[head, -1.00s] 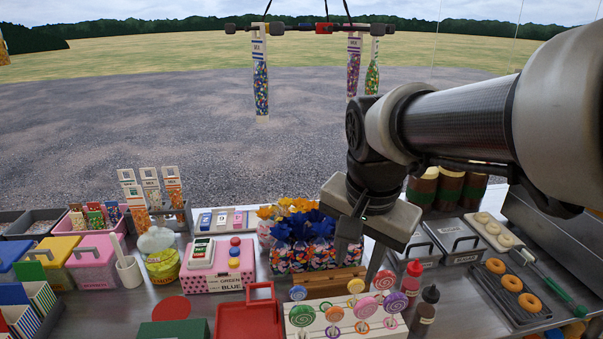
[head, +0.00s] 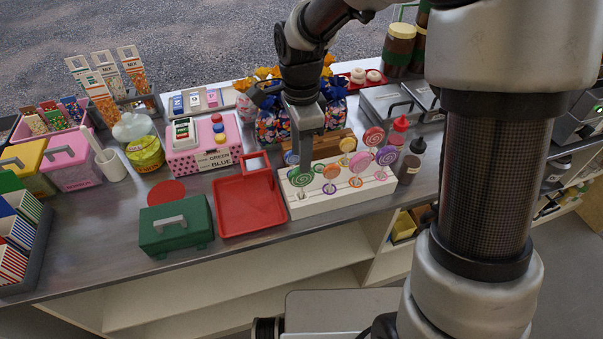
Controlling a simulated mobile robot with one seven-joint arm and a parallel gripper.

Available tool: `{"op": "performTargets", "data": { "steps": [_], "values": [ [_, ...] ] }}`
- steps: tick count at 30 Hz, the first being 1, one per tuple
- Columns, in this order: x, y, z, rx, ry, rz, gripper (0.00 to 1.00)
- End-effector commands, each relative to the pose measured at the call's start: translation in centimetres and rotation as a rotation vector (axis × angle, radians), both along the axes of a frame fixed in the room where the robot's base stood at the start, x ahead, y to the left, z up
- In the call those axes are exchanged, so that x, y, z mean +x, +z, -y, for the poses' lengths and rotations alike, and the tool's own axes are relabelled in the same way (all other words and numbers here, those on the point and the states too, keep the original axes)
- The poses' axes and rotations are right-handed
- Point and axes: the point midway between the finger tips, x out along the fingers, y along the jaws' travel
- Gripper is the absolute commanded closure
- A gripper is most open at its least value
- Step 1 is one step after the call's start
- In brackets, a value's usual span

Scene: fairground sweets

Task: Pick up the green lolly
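The green lolly (head: 300,177) is a round swirl disc at the left front of a white stand (head: 345,197). It stands upright, facing me. My gripper (head: 306,167) points down just behind and above it, with its finger tips close to the disc's top edge. I see the fingers nearly edge-on, so the gap between them is hidden. Whether they touch the lolly cannot be told.
An orange lolly (head: 331,172) stands close on the right, and a blue-purple one (head: 291,158) behind. Several more lollies fill the stand. A red tray (head: 248,207) lies to the left, with a green box (head: 176,226) beyond it. Sauce bottles (head: 410,160) stand at right.

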Motion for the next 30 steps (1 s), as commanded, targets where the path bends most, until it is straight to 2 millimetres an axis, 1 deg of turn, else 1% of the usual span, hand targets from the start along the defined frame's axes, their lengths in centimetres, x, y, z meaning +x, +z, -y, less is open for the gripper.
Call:
{"op": "performTargets", "data": {
  "steps": [1,4,7,11,13,18,21,24,30],
  "values": [
    [-0.1,-1.2,0.0,0.000,0.000,-0.005,0.64],
    [-0.1,-2.9,0.0,0.000,0.001,-0.004,0.64],
    [0.0,-4.0,0.0,0.001,0.000,-0.001,0.64],
    [0.0,-4.6,0.0,0.001,0.001,0.000,0.64],
    [-0.2,-5.2,0.1,0.000,0.001,-0.001,0.64],
    [-0.8,-7.8,0.2,0.001,0.001,-0.004,0.64],
    [-0.7,-9.1,0.1,0.000,0.002,-0.003,0.64],
    [-0.6,-9.6,0.1,0.001,0.001,0.000,0.64],
    [-0.6,-9.6,0.1,0.001,0.000,0.001,0.64]
  ]
}}
